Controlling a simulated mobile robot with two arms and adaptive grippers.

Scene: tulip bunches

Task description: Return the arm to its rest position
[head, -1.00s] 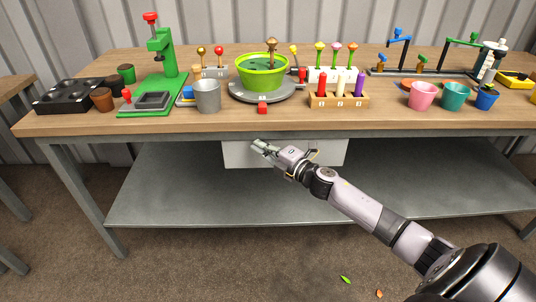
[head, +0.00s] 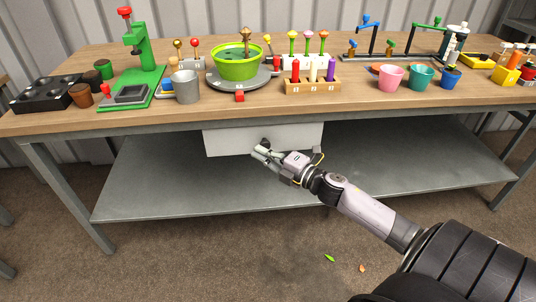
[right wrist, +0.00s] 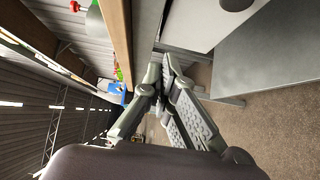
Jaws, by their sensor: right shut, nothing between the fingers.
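My right gripper (head: 260,152) is shut and empty. In the head view it hangs in front of the bench, below the tabletop edge, and overlaps the white drawer box (head: 225,141) under the top. I cannot tell from this view whether it touches the box. In the right wrist view its fingers (right wrist: 163,62) come together at the tips with nothing between them. My right arm reaches in from the lower right. My left gripper is not in view.
The wooden bench (head: 120,119) carries a green press (head: 145,70), a lime bowl (head: 237,68), a grey cup (head: 186,86), a candle rack (head: 312,86) and several coloured pots. A grey shelf (head: 160,185) spans below. The floor in front is mostly clear, with two small leaves.

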